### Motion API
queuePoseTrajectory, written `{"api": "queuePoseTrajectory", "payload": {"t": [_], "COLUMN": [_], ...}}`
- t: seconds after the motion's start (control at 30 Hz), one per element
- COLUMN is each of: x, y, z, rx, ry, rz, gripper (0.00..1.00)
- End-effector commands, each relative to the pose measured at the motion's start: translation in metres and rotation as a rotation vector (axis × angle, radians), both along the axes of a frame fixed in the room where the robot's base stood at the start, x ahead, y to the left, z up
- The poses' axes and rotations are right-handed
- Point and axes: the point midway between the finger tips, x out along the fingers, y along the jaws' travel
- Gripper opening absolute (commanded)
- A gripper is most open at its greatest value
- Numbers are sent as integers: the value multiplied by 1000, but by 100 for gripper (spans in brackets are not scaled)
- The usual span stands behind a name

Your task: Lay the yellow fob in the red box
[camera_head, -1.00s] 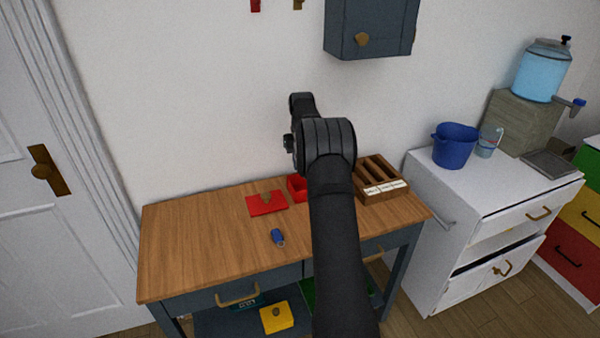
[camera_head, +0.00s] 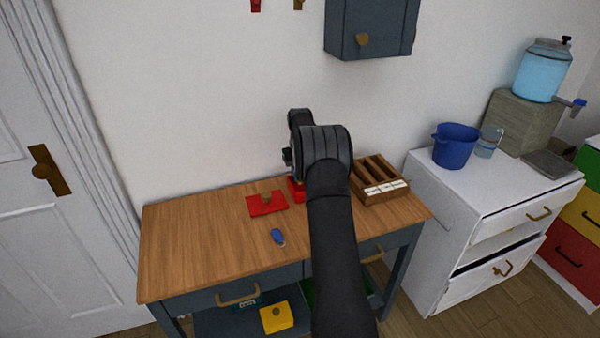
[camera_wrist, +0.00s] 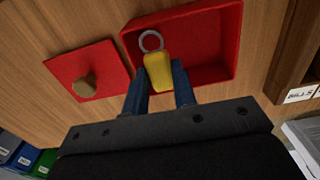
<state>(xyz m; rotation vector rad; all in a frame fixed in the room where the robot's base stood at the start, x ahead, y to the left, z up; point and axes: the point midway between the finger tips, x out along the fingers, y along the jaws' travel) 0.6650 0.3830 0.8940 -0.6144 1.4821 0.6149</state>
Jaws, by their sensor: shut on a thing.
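The yellow fob (camera_wrist: 158,72) with its metal ring shows in the wrist view. My gripper (camera_wrist: 160,88) is shut on it, one dark blue finger on each side. The fob is in front of the open red box (camera_wrist: 232,45), with its ring over the box's left part in the picture; I cannot tell how high it is. The box's inside looks empty. In the head view the red box (camera_head: 296,189) is mostly hidden behind my arm, and the fob cannot be made out clearly.
The red lid (camera_head: 267,203) with a knob lies left of the box on the wooden table (camera_head: 200,235). A blue fob (camera_head: 278,237) lies nearer the front. A wooden compartment tray (camera_head: 375,198) stands right of the box. The table's left part is clear.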

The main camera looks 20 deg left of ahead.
Motion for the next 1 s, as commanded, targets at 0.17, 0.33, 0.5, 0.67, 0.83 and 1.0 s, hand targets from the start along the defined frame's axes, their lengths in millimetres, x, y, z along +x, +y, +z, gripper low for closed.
{"api": "queuePoseTrajectory", "payload": {"t": [0.17,0.33,0.5,0.67,0.83,1.0], "x": [0,0,0,0,1,1], "y": [0,0,0,0,0,0], "z": [-4,-3,-3,1,26,65], "rx": [0,0,0,1,2,2], "ry": [0,0,0,-1,-4,-4], "rz": [0,0,0,0,0,0], "gripper": [3,46,46,46,46,46]}}
